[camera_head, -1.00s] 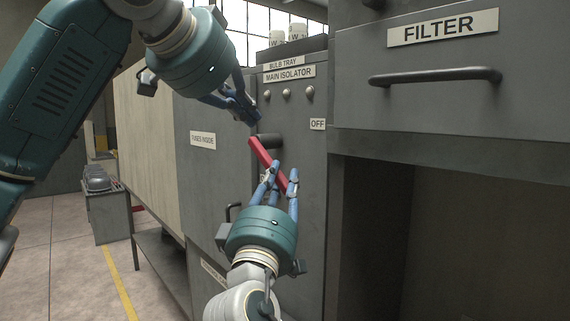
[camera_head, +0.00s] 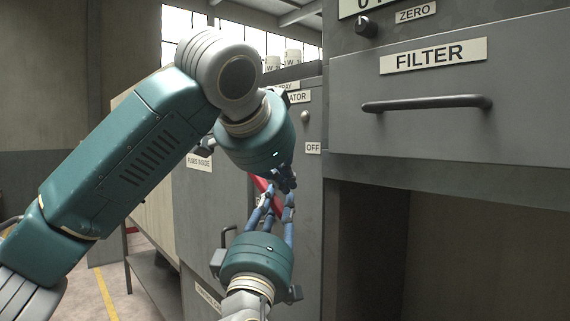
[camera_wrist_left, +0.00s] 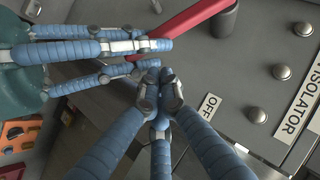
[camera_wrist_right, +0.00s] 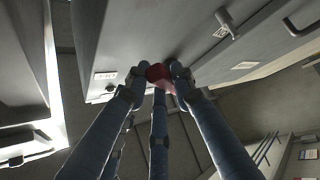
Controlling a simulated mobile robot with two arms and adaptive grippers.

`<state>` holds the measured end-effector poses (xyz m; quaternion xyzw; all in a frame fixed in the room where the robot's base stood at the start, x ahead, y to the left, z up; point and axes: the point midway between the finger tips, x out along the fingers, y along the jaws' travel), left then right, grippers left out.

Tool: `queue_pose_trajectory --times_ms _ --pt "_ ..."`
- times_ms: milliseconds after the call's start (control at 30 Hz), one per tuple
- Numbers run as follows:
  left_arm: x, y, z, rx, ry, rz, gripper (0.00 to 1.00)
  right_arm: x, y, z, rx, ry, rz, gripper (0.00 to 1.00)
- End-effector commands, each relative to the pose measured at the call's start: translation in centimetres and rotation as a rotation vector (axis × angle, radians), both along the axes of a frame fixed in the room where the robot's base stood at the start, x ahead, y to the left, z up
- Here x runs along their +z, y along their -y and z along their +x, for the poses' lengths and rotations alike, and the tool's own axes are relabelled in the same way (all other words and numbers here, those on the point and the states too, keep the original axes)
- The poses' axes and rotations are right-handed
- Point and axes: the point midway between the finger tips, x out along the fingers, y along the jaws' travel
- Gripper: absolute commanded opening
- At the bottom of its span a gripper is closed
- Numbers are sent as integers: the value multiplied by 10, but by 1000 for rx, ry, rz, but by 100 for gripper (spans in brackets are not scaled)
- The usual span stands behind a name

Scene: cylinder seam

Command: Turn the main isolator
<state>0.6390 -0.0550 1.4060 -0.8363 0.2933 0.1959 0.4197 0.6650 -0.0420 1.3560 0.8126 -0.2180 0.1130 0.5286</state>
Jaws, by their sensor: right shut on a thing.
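The main isolator has a red lever (camera_head: 261,184) on a grey cabinet front. Its MAIN ISOLATOR plate (camera_head: 299,97) is partly hidden by my left arm; the OFF plate (camera_head: 313,148) shows to the right. My right gripper (camera_head: 273,203) is shut on the red lever from below; the right wrist view shows the red (camera_wrist_right: 157,73) between its fingertips. My left gripper (camera_head: 285,183) is just above the right one. In the left wrist view its fingertips (camera_wrist_left: 160,88) are together and empty, beside my right fingers and the lever (camera_wrist_left: 190,25). The lever's pivot is hidden in the head view.
A FILTER drawer (camera_head: 440,110) with a bar handle (camera_head: 426,103) stands out on the right, over an open recess. A door handle (camera_head: 229,233) is left of my right gripper. Round studs (camera_wrist_left: 256,114) dot the panel near my left fingers.

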Motion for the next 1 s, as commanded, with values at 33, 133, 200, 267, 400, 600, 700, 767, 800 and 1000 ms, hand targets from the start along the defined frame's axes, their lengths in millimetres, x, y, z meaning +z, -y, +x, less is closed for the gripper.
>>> queue_pose_trajectory --times_ms 33,133,200,267,400,600,700,767,800,1000 --pt "-6 -3 3 1 -2 0 0 -5 0 2 -3 -10 -3 0" --pt "-12 -5 6 -1 0 -1 0 -5 0 2 -3 -10 -3 0" --pt "-14 -6 8 -1 1 -1 0 -5 0 2 -4 -11 -3 0" --pt "-15 -7 9 -1 -1 -1 0 -5 0 2 -4 -11 -3 0" --pt "-16 -7 9 -1 -1 -1 0 -5 0 2 -4 -11 -3 0" --pt "-17 -7 9 -1 4 3 0 -5 0 2 -3 -10 -4 0" --pt "-25 -9 12 -2 25 20 0 -5 0 2 -2 -10 -3 0" --pt "-29 -10 14 -2 40 33 0 -5 0 1 -3 -10 -4 0" --pt "-31 -11 14 -1 46 38 0 -4 0 1 -3 -9 -4 0" --pt "-34 -12 16 3 40 43 0 -4 0 0 -4 -7 -5 0"
